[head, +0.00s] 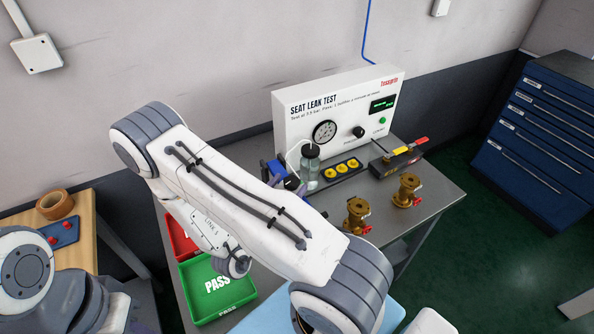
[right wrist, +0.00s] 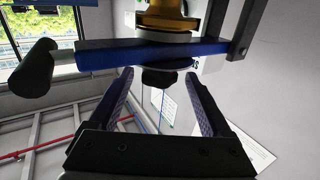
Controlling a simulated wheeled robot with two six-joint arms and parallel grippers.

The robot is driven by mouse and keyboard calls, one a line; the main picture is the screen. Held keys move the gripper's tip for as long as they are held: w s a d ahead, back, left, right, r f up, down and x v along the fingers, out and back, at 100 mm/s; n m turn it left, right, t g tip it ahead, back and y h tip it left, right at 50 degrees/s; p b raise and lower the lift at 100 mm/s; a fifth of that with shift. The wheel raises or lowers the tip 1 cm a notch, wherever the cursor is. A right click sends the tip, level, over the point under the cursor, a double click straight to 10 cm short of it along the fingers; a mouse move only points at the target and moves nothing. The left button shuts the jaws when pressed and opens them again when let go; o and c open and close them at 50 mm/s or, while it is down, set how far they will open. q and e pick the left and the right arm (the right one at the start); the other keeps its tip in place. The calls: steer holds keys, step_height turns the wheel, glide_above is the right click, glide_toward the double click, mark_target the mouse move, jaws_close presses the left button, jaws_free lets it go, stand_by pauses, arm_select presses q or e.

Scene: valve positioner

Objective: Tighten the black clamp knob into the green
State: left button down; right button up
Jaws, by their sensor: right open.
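In the right wrist view a blue clamp bar (right wrist: 110,56) runs across the top, with a brass-yellow part (right wrist: 168,22) above it. A black knob (right wrist: 160,78) hangs below the bar, just beyond and between the fingertips of my right gripper (right wrist: 163,80), which is open and empty. A dark cylindrical grip (right wrist: 36,68) sits at the bar's left end. In the head view the blue clamp (head: 268,169) stands on the bench left of the bottle; my arm hides much of it and of my right gripper (head: 288,184). No green mark shows on the clamp. My left gripper is not in view.
The seat leak test panel (head: 345,105) stands behind the clamp. Close to its right are a bottle (head: 309,163) and a tray of yellow discs (head: 325,182). Two brass valves (head: 357,217) stand on the bench's right side. A green PASS tray (head: 203,310) lies at front left.

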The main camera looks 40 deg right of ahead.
mark_target(296, 177)
steer(key=shift+p+x, duration=0.7)
steer(key=shift+x, duration=1.9)
jaws_close()
